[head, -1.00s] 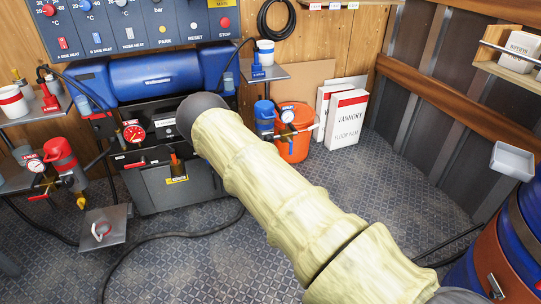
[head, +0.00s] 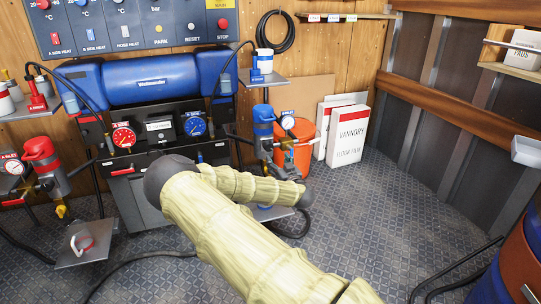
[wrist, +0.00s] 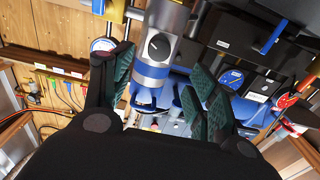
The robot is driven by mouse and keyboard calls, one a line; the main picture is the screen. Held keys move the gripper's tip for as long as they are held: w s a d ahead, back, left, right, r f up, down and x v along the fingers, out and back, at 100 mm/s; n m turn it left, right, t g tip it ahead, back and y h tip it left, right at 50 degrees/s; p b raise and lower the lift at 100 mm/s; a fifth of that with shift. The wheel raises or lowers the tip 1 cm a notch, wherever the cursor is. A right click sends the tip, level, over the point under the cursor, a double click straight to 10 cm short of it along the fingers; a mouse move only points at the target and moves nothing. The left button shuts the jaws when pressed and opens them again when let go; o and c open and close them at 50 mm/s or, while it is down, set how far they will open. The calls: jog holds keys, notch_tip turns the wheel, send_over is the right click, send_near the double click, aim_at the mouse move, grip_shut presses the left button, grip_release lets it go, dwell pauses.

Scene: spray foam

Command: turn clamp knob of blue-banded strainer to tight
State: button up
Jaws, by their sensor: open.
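The blue-banded strainer (head: 263,122) stands upright right of the blue machine in the head view. In the wrist view the silver strainer body (wrist: 152,72) with blue bands runs between my fingers, tilted in the picture. A round dark knob (wrist: 159,47) with a pale pointer mark faces the camera on the body, just beyond the fingertips. No tight or loose marking is readable. My gripper (wrist: 160,82) is open, with green-padded fingers on either side of the strainer; I cannot tell whether they touch it. In the head view my arm hides the gripper.
A pressure gauge (head: 287,122) and an orange bucket (head: 300,155) are close beside the strainer. A shelf (head: 265,80) with a cup sits above it. A red-topped strainer (head: 42,155) stands at left.

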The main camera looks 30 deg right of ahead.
aim_at(270, 149)
jog(key=b+x, duration=0.2)
jog(key=x, duration=0.8)
jog(key=shift+w+d+b, duration=0.1)
jog(key=shift+b, duration=0.2)
jog(key=shift+c, duration=0.4)
jog(key=c, duration=0.9)
